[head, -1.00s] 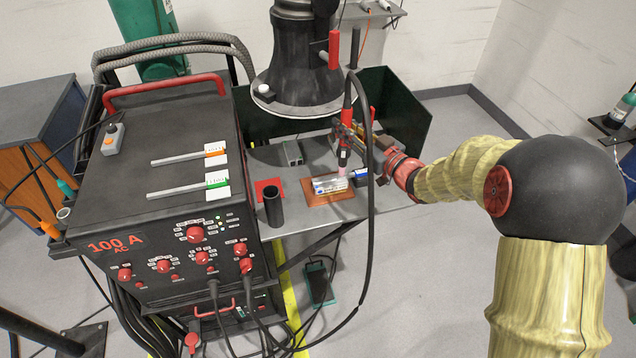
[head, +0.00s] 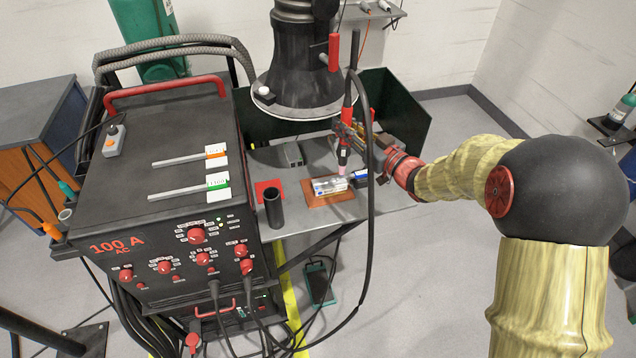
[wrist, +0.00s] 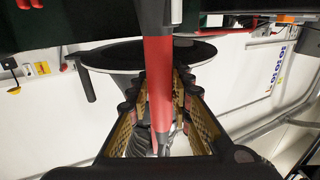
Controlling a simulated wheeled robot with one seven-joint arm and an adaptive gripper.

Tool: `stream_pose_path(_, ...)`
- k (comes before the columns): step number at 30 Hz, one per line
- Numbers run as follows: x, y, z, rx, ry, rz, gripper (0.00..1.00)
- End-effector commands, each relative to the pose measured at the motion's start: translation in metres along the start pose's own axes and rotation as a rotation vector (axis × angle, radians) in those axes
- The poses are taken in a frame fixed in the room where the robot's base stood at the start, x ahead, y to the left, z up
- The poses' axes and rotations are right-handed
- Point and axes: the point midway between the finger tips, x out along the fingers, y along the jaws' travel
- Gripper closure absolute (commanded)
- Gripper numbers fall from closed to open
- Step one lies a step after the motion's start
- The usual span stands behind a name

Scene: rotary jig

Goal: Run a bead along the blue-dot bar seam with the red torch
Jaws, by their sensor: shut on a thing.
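My gripper (head: 350,131) is shut on the red torch (head: 347,118) and holds it nearly upright over the small table. The wrist view shows the torch's red handle (wrist: 158,85) between both jaws. Its pink nozzle (head: 342,158) points down, just above the far side of a silver bar workpiece (head: 328,187). The workpiece lies on a copper-brown plate (head: 318,202). A blue piece (head: 360,175) shows at the workpiece's right end. I cannot make out the seam or a blue dot, nor whether the tip touches metal.
A black welding machine (head: 160,170) stands left of the table (head: 300,218). A dark cup (head: 273,208) and red pad (head: 266,188) sit left of the plate. A dark screen (head: 405,105) stands behind. The black torch cable (head: 369,220) hangs in front.

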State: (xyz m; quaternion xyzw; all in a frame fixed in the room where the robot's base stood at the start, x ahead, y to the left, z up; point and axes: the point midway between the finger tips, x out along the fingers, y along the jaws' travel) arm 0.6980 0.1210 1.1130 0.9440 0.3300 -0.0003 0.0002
Motion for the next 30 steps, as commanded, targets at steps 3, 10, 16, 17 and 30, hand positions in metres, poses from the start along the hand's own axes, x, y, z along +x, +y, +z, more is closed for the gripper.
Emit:
stream_pose_path(3,0.0,0.0,-0.013,-0.002,0.003,0.0,1.0)
stream_pose_path(10,0.0,0.0,-0.029,-0.002,0.003,0.0,1.0)
stream_pose_path(16,0.0,0.0,-0.041,-0.001,0.003,0.0,1.0)
stream_pose_path(17,0.0,0.0,-0.041,-0.001,0.003,0.0,1.0)
stream_pose_path(30,0.009,-0.017,-0.046,-0.001,0.003,-0.028,1.0)
